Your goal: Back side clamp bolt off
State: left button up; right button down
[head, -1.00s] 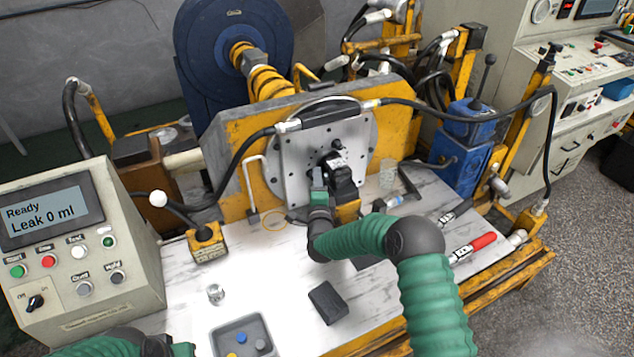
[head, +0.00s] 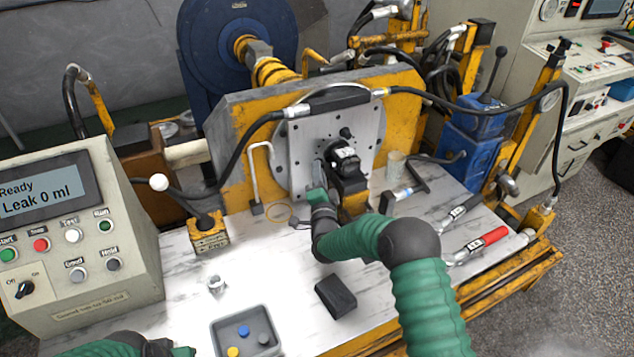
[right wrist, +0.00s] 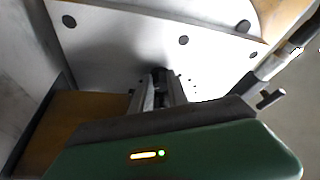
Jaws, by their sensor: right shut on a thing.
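My left gripper (head: 182,351) is at the bottom edge, mostly cut off.
A grey tray (head: 217,338) with coloured caps, a black block (head: 335,296) and a small clear cup (head: 216,284) are on the bench. A control box (head: 80,230) reads "Leak 0 ml". A red-handled tool (head: 485,243) lies at right. A black hose (head: 240,150) arches left of the plate.

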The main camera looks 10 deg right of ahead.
pick_arm(q)
jog(key=shift+f, duration=0.2)
pick_arm(e)
jog(key=shift+d, duration=0.4)
pick_arm(q)
jog(key=shift+d, duration=0.1)
pick_arm(e)
jog(key=c, duration=1.6)
grip_release()
pick_arm(q)
jog(key=shift+d, duration=0.1)
pick_arm(e)
jog(key=o, duration=0.3)
jog(key=shift+d, duration=0.1)
pick_arm(q)
jog(key=shift+d+r, duration=0.1)
jog(key=shift+d, duration=0.05)
pick_arm(e)
jog(key=shift+a, duration=0.25)
pick_arm(q)
jog(key=shift+a, duration=0.2)
jog(key=shift+r+p, duration=0.55)
jog(key=shift+p, duration=0.2)
pick_arm(e)
jog(key=v, duration=1.2)
jog(key=shift+f, duration=0.15)
